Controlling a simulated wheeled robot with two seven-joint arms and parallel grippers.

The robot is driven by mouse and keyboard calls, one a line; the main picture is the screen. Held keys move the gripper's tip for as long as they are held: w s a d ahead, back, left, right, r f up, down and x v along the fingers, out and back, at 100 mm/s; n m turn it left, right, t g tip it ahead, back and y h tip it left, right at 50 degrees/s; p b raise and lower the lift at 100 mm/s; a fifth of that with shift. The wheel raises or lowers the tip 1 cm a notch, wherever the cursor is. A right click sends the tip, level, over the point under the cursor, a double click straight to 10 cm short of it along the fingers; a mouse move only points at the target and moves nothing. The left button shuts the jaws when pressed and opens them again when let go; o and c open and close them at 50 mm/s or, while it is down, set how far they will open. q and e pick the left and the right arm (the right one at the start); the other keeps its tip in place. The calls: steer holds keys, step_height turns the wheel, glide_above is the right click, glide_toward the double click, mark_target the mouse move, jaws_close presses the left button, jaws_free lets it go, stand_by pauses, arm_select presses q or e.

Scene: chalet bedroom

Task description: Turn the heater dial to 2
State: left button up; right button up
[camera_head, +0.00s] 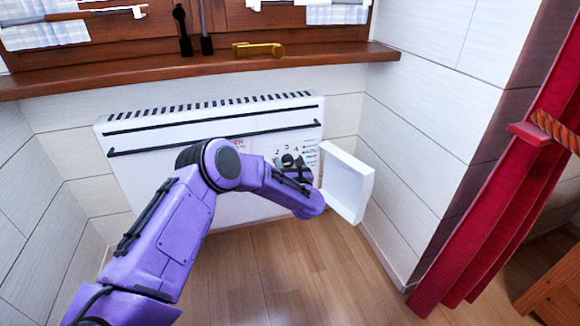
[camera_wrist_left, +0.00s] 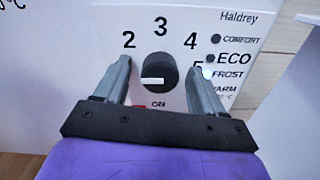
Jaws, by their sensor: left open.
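The white wall heater (camera_head: 230,130) hangs under the window sill. Its control panel shows at the right end in the head view. The round black dial (camera_wrist_left: 160,72) shows large in the wrist view, with numbers 2, 3, 4 and 5 around its upper side and "ON" below. A short white bar lies level on the dial's lower part; I cannot tell which number it marks. My left gripper (camera_wrist_left: 159,66) is open, with one finger left of the dial and the other right of it. I see no clear contact. It also shows in the head view (camera_head: 291,170). My right gripper is not in view.
An open white flap (camera_head: 347,183) stands out at the heater's right end, close beside my left wrist. The wooden sill (camera_head: 200,67) above carries a brass-coloured object (camera_head: 258,49). A red curtain (camera_head: 490,170) hangs at the right. The wooden floor (camera_head: 320,270) is clear below.

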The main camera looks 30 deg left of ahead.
arm_select(q)
steer(key=c, duration=1.1)
steer(key=shift+o, duration=0.2)
steer(key=shift+m, duration=0.3)
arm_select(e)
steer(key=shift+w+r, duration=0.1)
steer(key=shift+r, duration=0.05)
arm_select(q)
steer(key=m+p, duration=0.2)
steer(key=m, duration=0.3)
steer(key=shift+d, duration=0.1)
steer(key=shift+m+p, duration=0.4)
steer(key=shift+m, duration=1.1)
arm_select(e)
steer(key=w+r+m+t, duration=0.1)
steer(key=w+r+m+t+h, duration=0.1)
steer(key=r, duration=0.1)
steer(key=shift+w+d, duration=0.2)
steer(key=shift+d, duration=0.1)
arm_select(q)
steer(key=shift+f, duration=0.1)
steer(key=o, duration=1.1)
steer(key=shift+c, duration=0.2)
